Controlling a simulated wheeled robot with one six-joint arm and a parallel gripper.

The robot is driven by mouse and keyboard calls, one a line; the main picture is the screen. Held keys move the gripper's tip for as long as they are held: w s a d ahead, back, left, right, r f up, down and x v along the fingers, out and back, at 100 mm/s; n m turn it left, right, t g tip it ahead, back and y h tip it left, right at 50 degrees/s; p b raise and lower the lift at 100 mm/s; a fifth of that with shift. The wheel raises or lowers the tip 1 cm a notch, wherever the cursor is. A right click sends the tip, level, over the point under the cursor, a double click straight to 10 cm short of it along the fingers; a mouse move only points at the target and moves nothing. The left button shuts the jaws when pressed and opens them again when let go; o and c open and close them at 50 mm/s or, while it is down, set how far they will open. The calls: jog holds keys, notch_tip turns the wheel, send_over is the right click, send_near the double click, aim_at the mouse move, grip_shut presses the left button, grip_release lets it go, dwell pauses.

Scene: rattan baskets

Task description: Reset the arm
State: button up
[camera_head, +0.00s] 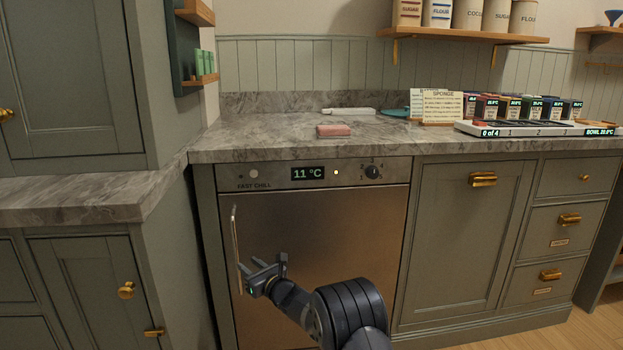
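My gripper (261,270) is at the end of my dark arm, low in front of the steel fast-chill appliance (330,235). It is beside the lower part of the appliance's vertical handle (236,240), at the left of the door. I cannot tell whether it touches the handle, or whether its fingers are open or shut. I see nothing clearly held. The appliance door looks shut, and its display (310,173) reads 11 °C.
A counter corner (120,205) juts out at left. Drawers (560,220) stand at right.

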aim_at(238, 257)
jog(key=b+x, duration=0.1)
jog(key=x, duration=0.6)
jog(key=shift+w+a, duration=0.2)
jog(key=shift+w, duration=0.05)
jog(key=shift+w+a+r, duration=0.1)
jog(key=shift+r, duration=0.1)
jog(key=shift+s+f, duration=0.15)
jog(key=shift+s, duration=0.2)
jog(key=shift+s+d+n+g+y, duration=0.1)
jog(key=shift+s+n+g+y, duration=0.1)
jog(key=shift+s, duration=0.3)
jog(key=shift+s+d+n+g+y, duration=0.1)
jog(key=shift+s+d+y, duration=0.1)
jog(key=shift+s, duration=0.3)
